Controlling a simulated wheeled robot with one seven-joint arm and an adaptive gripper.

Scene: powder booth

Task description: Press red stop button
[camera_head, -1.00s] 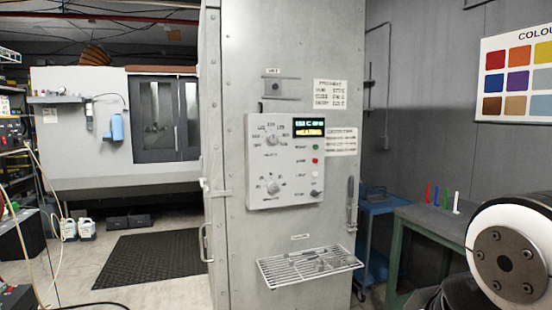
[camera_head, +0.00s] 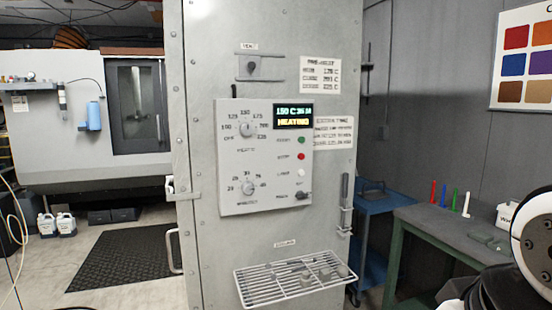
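The red stop button (camera_head: 301,156) is a small round red button on the right side of the grey control panel (camera_head: 232,190). It sits below a green button (camera_head: 301,140) and above a white one (camera_head: 300,173). The panel is mounted on the front of a tall grey metal cabinet (camera_head: 215,50). Its display (camera_head: 293,116) shows about 150 C and "HEATING". Two dials, an upper one (camera_head: 246,129) and a lower one (camera_head: 248,188), are on the panel's left half. My gripper is not in view; only a white and dark part of my arm shows at the lower right.
A wire rack (camera_head: 262,290) with small items juts out below the panel. A green-legged bench (camera_head: 420,225) with coloured pegs and a blue cart (camera_head: 375,203) stand right. A dark mat (camera_head: 115,262) lies on the floor left.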

